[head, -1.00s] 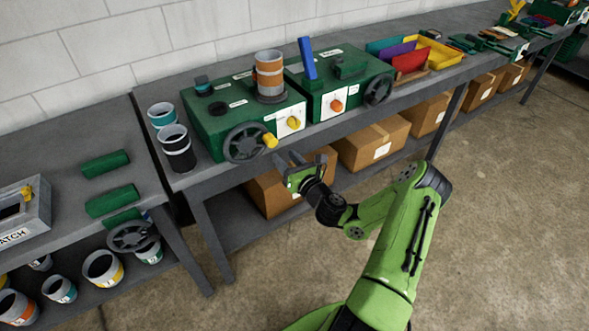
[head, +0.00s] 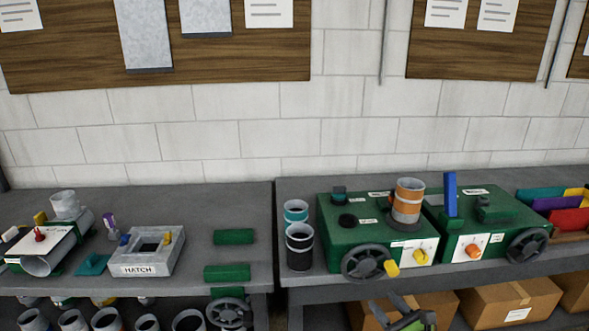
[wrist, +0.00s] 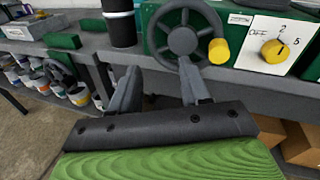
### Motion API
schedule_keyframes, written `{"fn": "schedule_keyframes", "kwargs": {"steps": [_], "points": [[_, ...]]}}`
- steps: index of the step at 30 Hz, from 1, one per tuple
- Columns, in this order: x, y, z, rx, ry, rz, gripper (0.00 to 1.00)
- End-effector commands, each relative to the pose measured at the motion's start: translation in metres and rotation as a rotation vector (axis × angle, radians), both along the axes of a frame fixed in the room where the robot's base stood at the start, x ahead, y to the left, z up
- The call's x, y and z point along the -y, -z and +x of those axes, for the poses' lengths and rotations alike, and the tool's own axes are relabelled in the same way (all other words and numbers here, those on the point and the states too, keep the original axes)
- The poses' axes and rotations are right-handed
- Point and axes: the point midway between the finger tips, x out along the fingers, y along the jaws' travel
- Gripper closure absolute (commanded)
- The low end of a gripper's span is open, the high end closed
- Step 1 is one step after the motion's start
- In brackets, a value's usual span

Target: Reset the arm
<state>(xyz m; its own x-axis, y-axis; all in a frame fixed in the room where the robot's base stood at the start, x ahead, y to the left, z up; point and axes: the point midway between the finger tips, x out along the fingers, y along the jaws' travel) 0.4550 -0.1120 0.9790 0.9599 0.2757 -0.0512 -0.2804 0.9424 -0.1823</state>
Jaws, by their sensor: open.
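My gripper (wrist: 158,85) is open and empty in the wrist view, its two dark fingers apart in front of the bench edge. The hand wheel (wrist: 183,38) with its yellow knob (wrist: 219,51) shows beyond the fingers, on the front of the left green machine. Only the tip of my gripper (head: 408,312) shows at the bottom edge of the head view, below the bench front. The left green machine (head: 345,242) stands on the bench, with an orange-banded collar (head: 408,203) on top. The rest of my arm is out of the head view.
A second green machine (head: 500,210) with a blue lever (head: 450,194) stands to the right. Two cans, one teal-banded (head: 296,211) and one black-banded (head: 299,248), stand left of the machines. The hatch box (head: 148,252) and green blocks are on the left bench. Cardboard boxes (head: 510,300) sit below.

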Motion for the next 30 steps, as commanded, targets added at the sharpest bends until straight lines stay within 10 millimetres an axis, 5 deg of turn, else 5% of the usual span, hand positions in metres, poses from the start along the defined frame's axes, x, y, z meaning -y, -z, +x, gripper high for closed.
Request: {"fn": "schedule_keyframes", "kwargs": {"steps": [3, 6, 10, 14, 21, 27, 30], "points": [[-0.078, -0.016, -0.011, 0.028, -0.350, -0.435, 0.54], [-0.122, -0.018, -0.034, 0.058, -0.619, -0.780, 0.54], [-0.151, -0.024, -0.072, 0.101, -0.925, -1.195, 0.54], [-0.156, -0.043, -0.111, 0.136, -1.170, -1.572, 0.54], [-0.137, -0.106, -0.189, 0.164, -1.426, -2.131, 0.54], [-0.117, -0.145, -0.255, 0.196, -1.473, -2.368, 0.54], [-0.111, -0.150, -0.271, 0.209, -1.479, -2.400, 0.54]]}}
